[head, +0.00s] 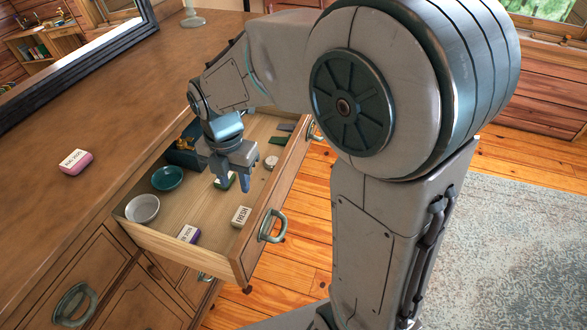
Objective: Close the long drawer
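The long drawer (260,246) is pulled well out of the wooden dresser (75,130) in the head view. Its front panel faces right and carries two grey-green handles, the near one (272,226) and the far one (314,131), partly hidden behind my arm. My gripper (231,182) points down over the drawer's inside, behind the front panel. Its fingers look spread apart, and I see nothing held between them. I cannot tell how high the fingertips are above the drawer floor. My arm hides part of the drawer's far end.
The drawer holds a white bowl (142,208), a teal bowl (167,178), a blue box (184,157), a purple-and-white block (188,234), a white "FRESH" block (241,215) and a round tin (271,162). A pink-and-white block (75,162) lies on the dresser top. A grey rug (510,240) covers the floor at right.

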